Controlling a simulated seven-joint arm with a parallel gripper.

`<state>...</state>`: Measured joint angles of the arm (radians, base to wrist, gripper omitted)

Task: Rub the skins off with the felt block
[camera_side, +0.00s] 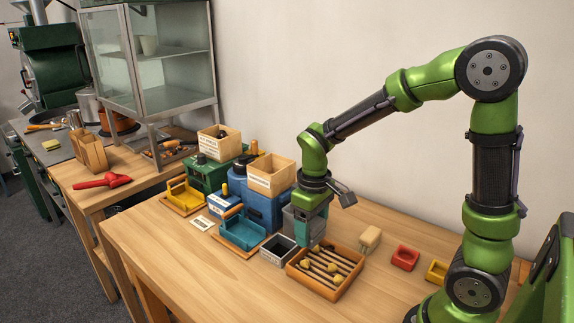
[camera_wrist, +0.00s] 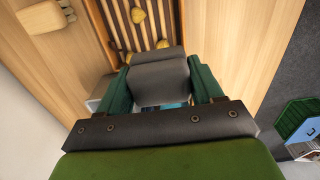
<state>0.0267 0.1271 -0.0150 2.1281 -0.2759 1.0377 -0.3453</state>
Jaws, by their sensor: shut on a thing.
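My gripper (camera_side: 312,240) points down over the left, back part of a slatted wooden tray (camera_side: 291,273). In the wrist view its two green fingers (camera_wrist: 160,88) are shut on a grey felt block (camera_wrist: 160,72), one finger on each side. Several yellowish chestnuts (camera_side: 340,279) lie on the dark and light slats. Some also show in the wrist view (camera_wrist: 138,15) beyond the block. The block covers part of the tray there. I cannot tell whether its underside touches a chestnut or the slats.
A grey metal bin (camera_side: 278,250) stands left of the tray, close to my gripper. A blue machine with a wooden hopper (camera_side: 270,175) stands behind it. A pale wooden block (camera_side: 370,238) and a red tray (camera_side: 405,258) lie to the right.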

